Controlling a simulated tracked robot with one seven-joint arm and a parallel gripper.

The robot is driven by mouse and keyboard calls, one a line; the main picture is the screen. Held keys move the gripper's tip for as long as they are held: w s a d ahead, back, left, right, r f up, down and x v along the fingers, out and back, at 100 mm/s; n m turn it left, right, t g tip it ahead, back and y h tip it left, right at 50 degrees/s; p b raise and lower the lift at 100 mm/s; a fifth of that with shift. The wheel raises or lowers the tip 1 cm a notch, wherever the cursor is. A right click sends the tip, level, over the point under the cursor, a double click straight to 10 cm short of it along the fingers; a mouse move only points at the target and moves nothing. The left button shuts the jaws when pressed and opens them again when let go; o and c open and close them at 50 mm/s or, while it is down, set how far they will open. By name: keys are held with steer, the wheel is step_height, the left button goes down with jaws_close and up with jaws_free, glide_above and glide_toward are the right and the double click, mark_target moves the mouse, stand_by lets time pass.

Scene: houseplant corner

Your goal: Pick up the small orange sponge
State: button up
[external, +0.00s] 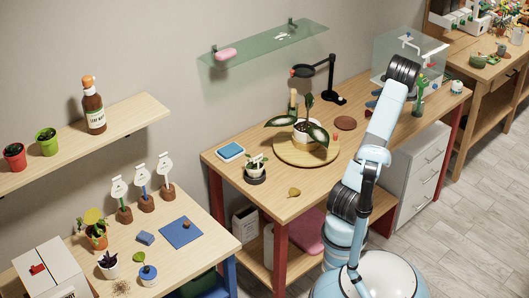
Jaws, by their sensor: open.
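I cannot surely pick out the small orange sponge. A tiny orange-red thing (336,137) shows by the right side of the round wooden board (281,155) on the middle desk, too small to name. A yellow-brown piece (294,192), leaf-like in outline, lies near that desk's front edge. My arm stands in front of the desk with its elbow high and its lower part folded down. My gripper (356,280) seems to hang low in front of my base, well away from both pieces. Its fingers are hard to separate, and I see nothing held.
A potted plant (308,128) stands on the board, with a black lamp (331,78) behind it. A small dark pot (256,174) and a blue-topped block (230,152) are at the desk's left. A glass shelf (265,43) hangs above. The desk's front middle is mostly clear.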

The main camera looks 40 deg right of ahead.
steer(key=s+d+f+m+h, duration=0.1)
steer(key=s+d+f+m, duration=0.1)
steer(key=s+d, duration=0.2)
steer(key=s+d+f+m+t+h, duration=0.1)
steer(key=s+d+f+m, duration=0.2)
steer(key=s+d, duration=0.2)
steer(key=s+d+f+m+t+h, duration=0.1)
steer(key=s+d+f+m+h, duration=0.1)
steer(key=s+d, duration=0.3)
steer(key=shift+s+d+f+m, duration=0.1)
steer(key=shift+d+f+m, duration=0.2)
steer(key=shift+f, duration=0.15)
steer(key=shift+d+f, duration=0.15)
steer(key=x, duration=1.3)
steer(key=shift+f, duration=0.15)
steer(key=shift+c, duration=0.2)
steer(key=c, duration=1)
